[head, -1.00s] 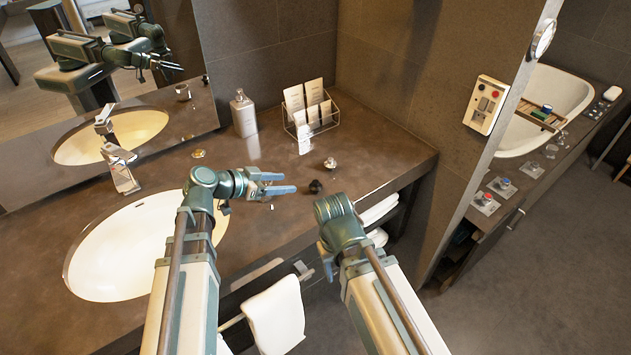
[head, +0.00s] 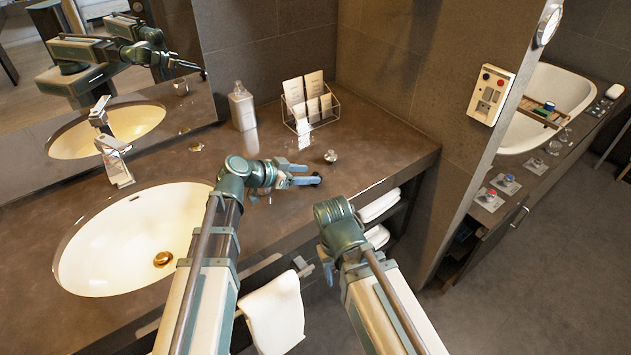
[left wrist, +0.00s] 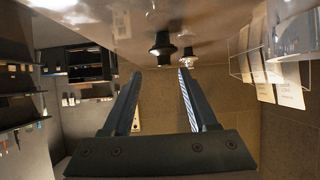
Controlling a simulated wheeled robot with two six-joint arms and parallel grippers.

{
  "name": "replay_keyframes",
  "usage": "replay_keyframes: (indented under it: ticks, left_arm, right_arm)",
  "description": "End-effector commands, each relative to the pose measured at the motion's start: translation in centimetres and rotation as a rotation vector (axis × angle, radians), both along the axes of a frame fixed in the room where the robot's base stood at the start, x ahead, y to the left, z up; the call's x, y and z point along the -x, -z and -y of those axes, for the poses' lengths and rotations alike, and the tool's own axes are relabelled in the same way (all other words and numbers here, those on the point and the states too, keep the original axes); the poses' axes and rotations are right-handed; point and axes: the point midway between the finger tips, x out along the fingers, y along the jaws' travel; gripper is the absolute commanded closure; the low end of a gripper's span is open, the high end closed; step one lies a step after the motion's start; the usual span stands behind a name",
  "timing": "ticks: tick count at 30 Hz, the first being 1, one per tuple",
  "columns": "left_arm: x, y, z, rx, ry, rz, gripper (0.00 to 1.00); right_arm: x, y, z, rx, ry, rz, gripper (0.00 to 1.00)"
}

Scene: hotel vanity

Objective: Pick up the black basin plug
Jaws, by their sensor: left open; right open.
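The black basin plug (head: 317,178) stands on the brown vanity counter, right at the fingertips of my left gripper (head: 304,176) in the head view. In the left wrist view the plug (left wrist: 163,47) shows dark, ahead of the open fingers (left wrist: 158,85) and roughly in line with the gap between them. The gripper is open and nothing is held. I cannot tell whether a finger touches the plug. My right gripper (head: 316,268) is low by the counter's front, mostly hidden by its own wrist; it is open.
A small silver knob (head: 330,156) stands just behind the plug. A wire rack with cards (head: 312,110) and a soap bottle (head: 242,108) stand at the back. The basin (head: 130,245) lies to the left, and a white towel (head: 273,318) hangs in front.

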Motion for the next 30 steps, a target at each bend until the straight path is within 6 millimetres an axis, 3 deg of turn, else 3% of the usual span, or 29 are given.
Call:
replay_keyframes:
  ticks: [9, 17, 27, 30]
  left_arm:
    - [-2.7, 2.7, 2.5, 0.0, 0.002, 0.0, 0.41]
    - [-2.9, 2.7, 2.9, 0.0, 0.0, 0.0, 0.41]
    - [-2.9, 2.7, 2.8, -0.001, 0.0, 0.0, 0.99]
    - [-2.9, 2.7, 2.8, -0.002, 0.0, 0.0, 1.0]
  right_arm:
    - [0.0, 2.7, 0.0, 0.0, 0.0, 0.0, 0.5]
    - [0.0, 2.6, 0.0, 0.0, 0.0, 0.0, 0.5]
    - [0.0, 2.7, 0.0, 0.0, 0.0, 0.0, 0.5]
    - [0.0, 2.7, 0.0, 0.0, 0.0, 0.0, 0.5]
